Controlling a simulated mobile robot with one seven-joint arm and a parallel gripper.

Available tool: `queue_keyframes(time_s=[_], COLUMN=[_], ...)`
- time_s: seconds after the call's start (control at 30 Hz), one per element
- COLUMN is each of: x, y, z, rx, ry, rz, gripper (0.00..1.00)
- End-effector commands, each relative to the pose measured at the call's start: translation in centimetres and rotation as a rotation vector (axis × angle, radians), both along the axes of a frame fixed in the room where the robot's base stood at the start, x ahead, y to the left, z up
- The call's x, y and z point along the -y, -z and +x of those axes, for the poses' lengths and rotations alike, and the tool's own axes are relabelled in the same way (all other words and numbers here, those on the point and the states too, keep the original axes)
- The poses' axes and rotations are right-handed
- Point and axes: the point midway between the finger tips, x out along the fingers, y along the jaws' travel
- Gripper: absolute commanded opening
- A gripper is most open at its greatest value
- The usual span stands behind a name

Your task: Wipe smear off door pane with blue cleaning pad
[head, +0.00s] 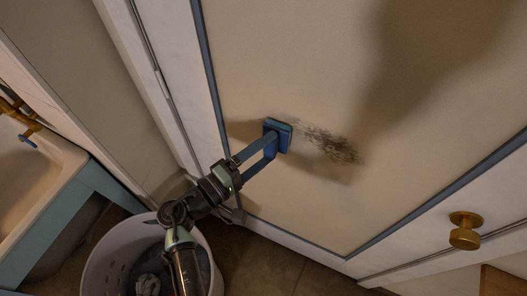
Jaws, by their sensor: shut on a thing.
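The blue cleaning pad (285,133) is held between the fingertips of my gripper (271,146). My gripper is shut on it. The pad is close to the cream door pane (270,60); I cannot tell whether it touches. The dark smear (332,146) is a speckled, dark patch on the pane. It runs from just right of the pad down and to the right. Part of the pane behind the pad and my fingers is hidden.
A brass door knob (465,231) sticks out at the lower right. A blue-grey trim (213,85) edges the pane. A white basket (103,254) stands on the floor below my arm. A sink (30,180) with a brass tap (22,117) is at the left.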

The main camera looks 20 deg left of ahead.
Motion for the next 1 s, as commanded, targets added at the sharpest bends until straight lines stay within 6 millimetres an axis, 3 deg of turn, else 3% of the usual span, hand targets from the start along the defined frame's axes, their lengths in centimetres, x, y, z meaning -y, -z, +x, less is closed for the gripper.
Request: queue_keyframes(time_s=[0.37, 0.8, 1.0], x=[0.2, 3.4, 3.9], y=[-0.1, -0.1, 0.0], z=[0.5, 0.2, 0.2], rx=[0.001, 0.0, 0.001], ry=[0.002, 0.003, 0.002], rz=[0.0, 0.0, 0.0], gripper=[0.45, 0.45, 0.45])
